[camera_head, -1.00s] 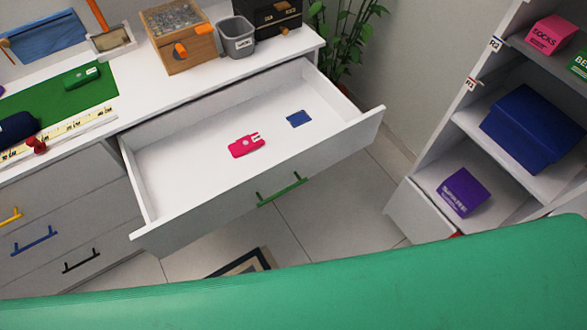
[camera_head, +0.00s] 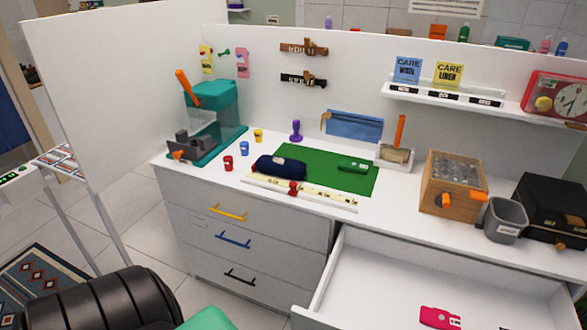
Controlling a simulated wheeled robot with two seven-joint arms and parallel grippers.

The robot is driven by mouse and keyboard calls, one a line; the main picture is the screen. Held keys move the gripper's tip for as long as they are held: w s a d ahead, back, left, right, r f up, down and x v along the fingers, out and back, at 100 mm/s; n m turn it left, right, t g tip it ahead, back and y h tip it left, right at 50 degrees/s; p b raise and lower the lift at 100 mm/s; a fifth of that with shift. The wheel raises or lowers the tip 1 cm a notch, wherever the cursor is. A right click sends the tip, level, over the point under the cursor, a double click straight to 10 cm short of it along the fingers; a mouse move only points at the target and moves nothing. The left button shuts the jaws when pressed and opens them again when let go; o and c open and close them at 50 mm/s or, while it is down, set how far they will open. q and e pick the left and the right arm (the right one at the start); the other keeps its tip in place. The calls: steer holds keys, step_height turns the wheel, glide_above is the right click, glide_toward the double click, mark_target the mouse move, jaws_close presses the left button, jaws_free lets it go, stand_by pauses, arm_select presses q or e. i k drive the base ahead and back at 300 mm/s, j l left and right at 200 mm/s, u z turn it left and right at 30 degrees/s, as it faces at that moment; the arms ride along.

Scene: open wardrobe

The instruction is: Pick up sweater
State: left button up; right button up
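I cannot pick out a thing that is clearly a sweater. A dark navy soft-looking bundle (camera_head: 280,166) lies on the left part of a green mat (camera_head: 322,158) on the white counter. It may be folded cloth, but I cannot tell. A small green item (camera_head: 355,166) with a white label lies near the mat's right side. Neither of my grippers is in view.
A teal machine (camera_head: 212,112) stands at the counter's left end. A wooden box (camera_head: 452,185), grey bin (camera_head: 506,221) and black case (camera_head: 552,208) stand at right. An open white drawer (camera_head: 395,270) juts out, holding a pink item (camera_head: 439,318).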

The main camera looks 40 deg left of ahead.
mark_target(289, 168)
steer(key=u, duration=1.5)
